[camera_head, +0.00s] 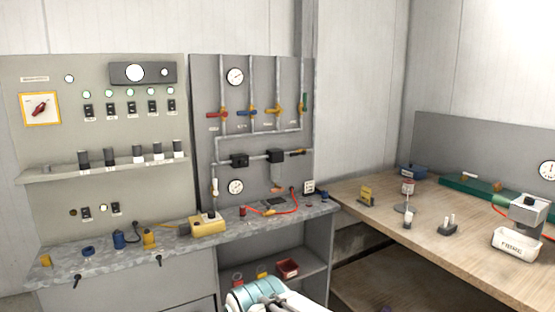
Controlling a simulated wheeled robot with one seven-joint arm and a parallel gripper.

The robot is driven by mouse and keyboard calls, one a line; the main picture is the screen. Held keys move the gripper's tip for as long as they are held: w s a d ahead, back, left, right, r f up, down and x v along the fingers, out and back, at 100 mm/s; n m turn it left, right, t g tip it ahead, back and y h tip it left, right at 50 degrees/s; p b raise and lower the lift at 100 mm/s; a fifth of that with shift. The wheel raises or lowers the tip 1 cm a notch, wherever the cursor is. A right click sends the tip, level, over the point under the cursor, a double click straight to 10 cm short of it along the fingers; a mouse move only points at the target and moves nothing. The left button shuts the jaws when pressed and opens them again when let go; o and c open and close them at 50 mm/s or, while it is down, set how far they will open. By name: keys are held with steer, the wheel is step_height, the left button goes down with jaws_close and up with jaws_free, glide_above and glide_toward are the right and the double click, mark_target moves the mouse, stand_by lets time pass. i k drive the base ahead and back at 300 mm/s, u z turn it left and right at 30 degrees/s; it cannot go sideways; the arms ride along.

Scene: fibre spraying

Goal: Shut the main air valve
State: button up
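A grey panel (204,145) on the back wall carries pipes, gauges and a row of coloured valves. From left to right the row has a red-handled valve (217,114), a blue-handled valve (246,113), a yellow-handled valve (275,111) and a green-handled valve (303,104). The red, blue and yellow handles look about crosswise to their pipes; the green one looks upright. The labels are too small to read, so I cannot tell which is the main air valve. My gripper is not identifiable; part of my arm shows at bottom centre.
A control board (150,72) with a red rotary switch (40,107) and several lit lamps stands left. A stone-like counter (180,240) below holds a yellow box (208,224) and a red hose (275,210). A wooden bench (390,230) with small items fills the right.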

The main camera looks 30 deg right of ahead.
mark_target(303, 153)
steer(key=z, duration=0.9)
steer(key=i, duration=1.15)
steer(key=z, duration=0.8)
steer(key=i, duration=1.15)
steer(key=u, duration=0.55)
